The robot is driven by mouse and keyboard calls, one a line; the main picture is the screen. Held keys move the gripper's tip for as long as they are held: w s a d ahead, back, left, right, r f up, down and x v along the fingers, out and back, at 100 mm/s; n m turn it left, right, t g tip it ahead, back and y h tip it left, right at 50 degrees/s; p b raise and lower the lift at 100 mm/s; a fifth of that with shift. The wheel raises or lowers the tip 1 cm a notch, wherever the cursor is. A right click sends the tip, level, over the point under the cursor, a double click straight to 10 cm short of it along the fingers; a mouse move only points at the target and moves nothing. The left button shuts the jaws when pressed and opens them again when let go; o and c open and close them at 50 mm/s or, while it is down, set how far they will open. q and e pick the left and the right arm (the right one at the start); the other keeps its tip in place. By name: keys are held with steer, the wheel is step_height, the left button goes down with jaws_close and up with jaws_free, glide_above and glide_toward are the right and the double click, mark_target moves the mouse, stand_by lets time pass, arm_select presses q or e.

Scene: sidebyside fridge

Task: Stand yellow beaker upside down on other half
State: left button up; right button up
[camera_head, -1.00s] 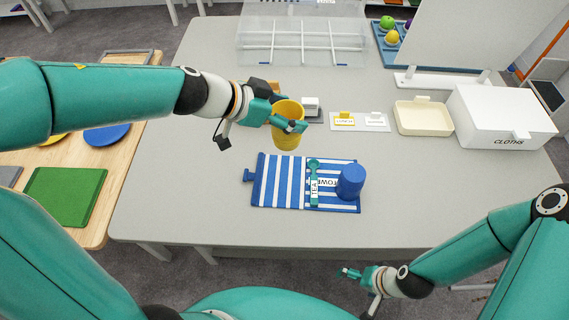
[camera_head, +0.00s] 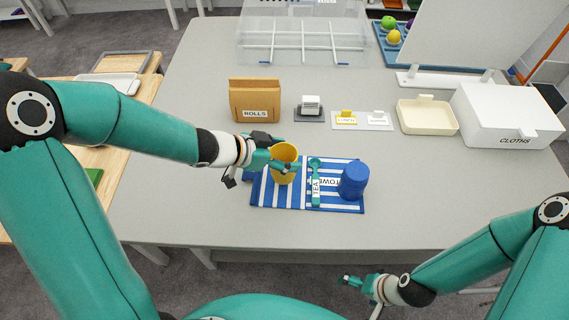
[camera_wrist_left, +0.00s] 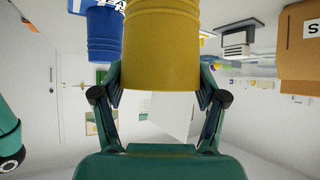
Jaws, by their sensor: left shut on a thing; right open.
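The yellow beaker (camera_head: 283,174) is in my left gripper (camera_head: 284,167), mouth up and roughly upright, over the left half of the towel. I cannot tell whether it touches the cloth. In the left wrist view the yellow beaker (camera_wrist_left: 162,45) fills the space between the two fingers. The blue-and-white striped towel (camera_head: 262,194) lies flat on the table. A blue beaker (camera_head: 354,182) stands upside down on its right half; it also shows in the left wrist view (camera_wrist_left: 104,35). A teal spoon (camera_head: 315,188) labelled TEA lies between the halves. My right gripper (camera_head: 355,281) is open and empty, off the table's front edge.
Behind the towel stand a brown ROLLS box (camera_head: 255,100), a small grey-white item (camera_head: 310,108), a label tray (camera_head: 361,121), a cream tray (camera_head: 427,116) and a white CLOTHS box (camera_head: 505,118). The grey table in front of the towel is clear.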

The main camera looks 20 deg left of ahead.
arm_select(q)
step_height(320, 180, down, 3)
steer(key=shift+f+b, duration=0.15)
steer(key=shift+b, duration=0.35)
steer(key=shift+f, duration=0.1)
steer(key=o, duration=1.1)
steer(key=shift+o, duration=0.2)
